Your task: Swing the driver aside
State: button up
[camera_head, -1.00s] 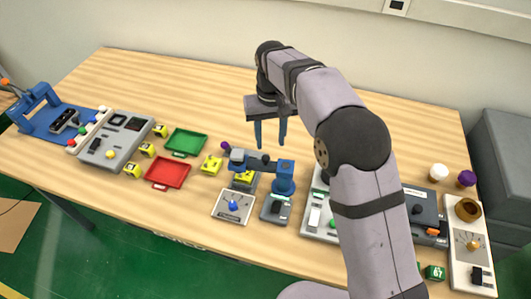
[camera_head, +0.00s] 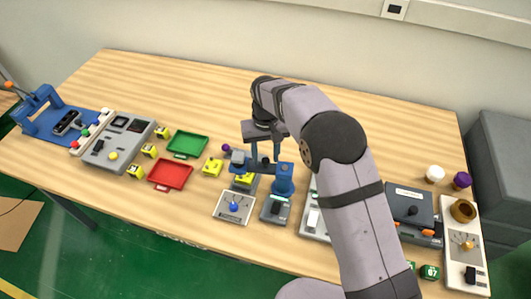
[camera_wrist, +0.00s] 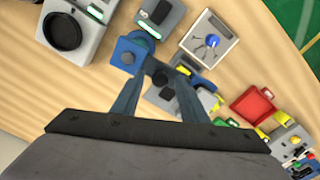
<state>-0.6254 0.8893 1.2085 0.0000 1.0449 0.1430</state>
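The driver is a dark arm on a blue post (camera_head: 283,178), reaching left to a grey-blue head (camera_head: 237,157) above a yellow block (camera_head: 243,179). In the wrist view the blue post (camera_wrist: 128,55) is at upper left and the dark arm runs right from it. My gripper (camera_head: 265,159) points down just over the driver arm, between post and head. In the wrist view its blue fingers (camera_wrist: 165,72) are apart, with part of the driver arm showing between them. I cannot tell whether they touch it. The arm is partly hidden by the fingers.
A white dial panel (camera_head: 233,207) and a grey base with a black knob (camera_head: 275,209) stand in front. A red tray (camera_head: 169,175), a green tray (camera_head: 187,143) and several yellow blocks lie left. A grey machine (camera_head: 410,208) is right. The table behind is bare.

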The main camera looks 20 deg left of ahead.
jog(key=shift+f, duration=0.25)
grip_shut()
jog(key=shift+w, duration=0.15)
jog(key=w+d+m, duration=0.3)
jog(key=w+m, duration=0.3)
jog(key=m, duration=0.8)
jog(key=shift+w+d+r+m+b, duration=0.2)
jog(key=shift+d+m+b, duration=0.1)
jog(key=shift+b, duration=0.1)
